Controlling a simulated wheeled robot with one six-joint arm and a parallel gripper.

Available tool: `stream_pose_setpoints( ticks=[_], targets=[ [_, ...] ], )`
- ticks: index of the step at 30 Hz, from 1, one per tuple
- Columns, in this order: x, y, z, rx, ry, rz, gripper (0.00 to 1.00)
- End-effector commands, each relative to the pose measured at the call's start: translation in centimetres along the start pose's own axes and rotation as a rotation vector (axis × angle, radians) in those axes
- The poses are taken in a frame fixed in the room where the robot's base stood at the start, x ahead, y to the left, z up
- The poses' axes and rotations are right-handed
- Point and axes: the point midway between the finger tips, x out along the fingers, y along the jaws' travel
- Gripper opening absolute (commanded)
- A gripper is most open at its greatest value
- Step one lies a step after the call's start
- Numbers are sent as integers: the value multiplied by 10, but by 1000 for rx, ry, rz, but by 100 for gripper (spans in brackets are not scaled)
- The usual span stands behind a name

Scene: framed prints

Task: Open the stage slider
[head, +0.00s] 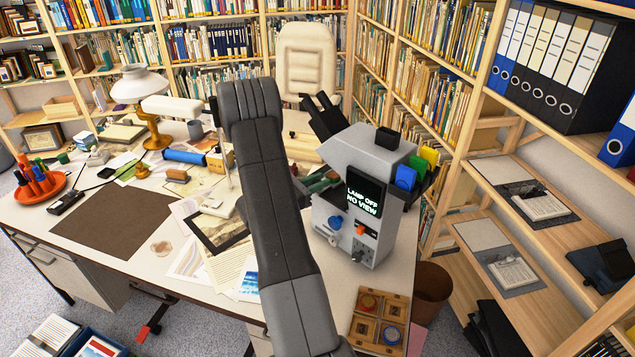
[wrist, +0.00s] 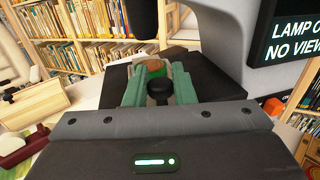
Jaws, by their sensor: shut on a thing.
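The grey-white microscope-like device (head: 375,160) stands on the right end of the desk. Its screen (head: 365,193) reads "LAMP OFF NO VIEW". My gripper (head: 322,182) is at the device's left side, partly hidden behind my arm. In the wrist view, its green fingers (wrist: 160,88) are over a dark flat stage (wrist: 215,85) and shut on a small black knob (wrist: 160,91). A brown and green round piece (wrist: 155,67) lies just beyond the knob, between the fingers. I cannot tell how far the slider is out.
The device has a blue knob (head: 335,222) and an orange switch (head: 360,229) on its front. A wooden compartment tray (head: 379,318) sits at the desk's front right. Prints and papers (head: 218,228) lie left of my arm. A bookshelf (head: 530,235) stands close on the right.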

Motion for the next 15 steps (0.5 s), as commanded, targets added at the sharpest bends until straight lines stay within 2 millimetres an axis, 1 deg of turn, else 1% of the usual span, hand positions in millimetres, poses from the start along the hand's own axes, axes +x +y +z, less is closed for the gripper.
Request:
stream_pose_setpoints(
  ticks=[3,5,8,15],
  targets=[
    [-2,0,0,0,0,1,0],
    [-7,0,-2,0,0,3,0],
    [-24,-3,-4,1,1,6,0],
    [-77,-15,-3,2,1,6,0]
  ],
)
